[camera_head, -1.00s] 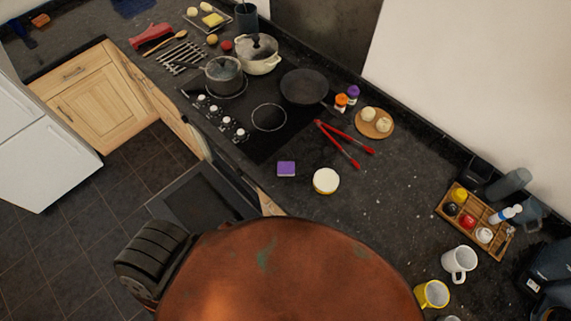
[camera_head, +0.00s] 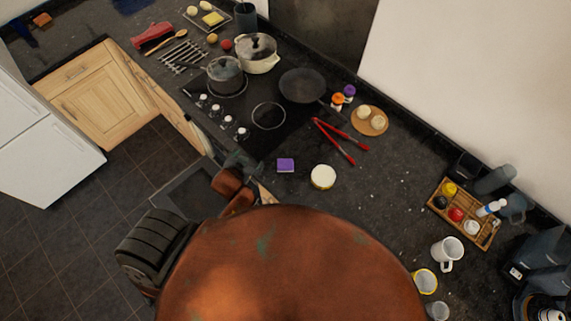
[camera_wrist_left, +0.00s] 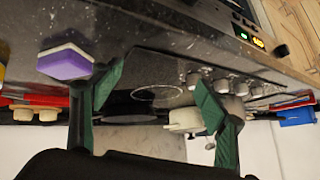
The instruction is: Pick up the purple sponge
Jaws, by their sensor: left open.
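The purple sponge (camera_head: 286,165) lies on the dark granite counter, just in front of the stove and left of a round white-topped item. It has a pale layer and shows at the upper left of the left wrist view (camera_wrist_left: 66,62). My left gripper (camera_head: 240,161) is left of the sponge in the head view, near the counter's front edge. In the left wrist view my left gripper (camera_wrist_left: 160,92) has its two green fingers wide apart with nothing held between them. The sponge is outside them, beyond the left finger. My right gripper is not in view.
The round white-topped item (camera_head: 323,177) stands close right of the sponge. Red tongs (camera_head: 340,141) lie behind it. The black cooktop (camera_head: 250,120) carries pots and a pan (camera_head: 302,86). Mugs (camera_head: 447,252) and a wooden tray (camera_head: 435,205) are at right.

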